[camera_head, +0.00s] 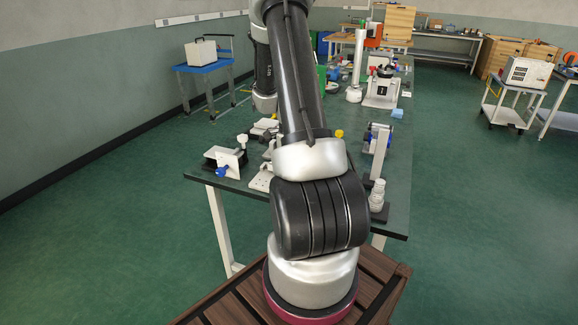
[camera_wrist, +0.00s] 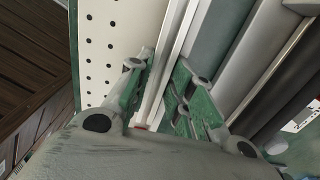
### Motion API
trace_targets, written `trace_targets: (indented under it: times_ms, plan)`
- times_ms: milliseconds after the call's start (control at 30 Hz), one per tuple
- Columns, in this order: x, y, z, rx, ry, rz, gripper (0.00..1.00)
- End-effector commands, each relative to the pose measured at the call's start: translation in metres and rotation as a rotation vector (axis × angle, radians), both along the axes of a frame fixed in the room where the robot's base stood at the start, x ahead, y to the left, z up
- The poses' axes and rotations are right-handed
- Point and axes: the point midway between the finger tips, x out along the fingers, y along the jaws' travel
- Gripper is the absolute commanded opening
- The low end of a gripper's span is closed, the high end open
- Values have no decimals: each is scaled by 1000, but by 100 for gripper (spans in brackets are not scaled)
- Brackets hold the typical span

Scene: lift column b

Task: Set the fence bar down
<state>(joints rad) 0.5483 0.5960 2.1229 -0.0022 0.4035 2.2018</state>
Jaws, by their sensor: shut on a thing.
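In the wrist view my gripper (camera_wrist: 158,80) has its two fingers on either side of a long, pale metal bar, the fence bar (camera_wrist: 176,48). It is shut on the bar, which runs up out of the picture at a slant. A cream plate with rows of dark holes (camera_wrist: 103,50) lies to the left of the bar. I cannot tell whether the bar touches the plate. In the head view my own arm covers the middle of the bench, and neither the gripper nor the bar can be made out there.
A long dark green bench (camera_head: 397,190) carries a white bracket with a blue knob (camera_head: 226,162) at its near left and a grey stand (camera_head: 379,152) at its right. A blue cart (camera_head: 205,67) stands far left. Green floor is open on both sides.

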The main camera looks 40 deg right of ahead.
Motion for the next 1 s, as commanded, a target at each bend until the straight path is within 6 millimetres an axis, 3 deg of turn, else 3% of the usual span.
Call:
trace_targets:
  times_ms: [33,200,233,400,833,1000]
  plan:
    - [-7,6,-12,15,19,-3,0]
    - [-7,7,-15,15,20,-3,0]
    - [-7,7,-15,15,20,-3,34]
    - [-7,6,-14,16,21,-3,60]
    - [-4,4,-9,10,15,-1,60]
    - [-3,3,13,8,11,-1,60]
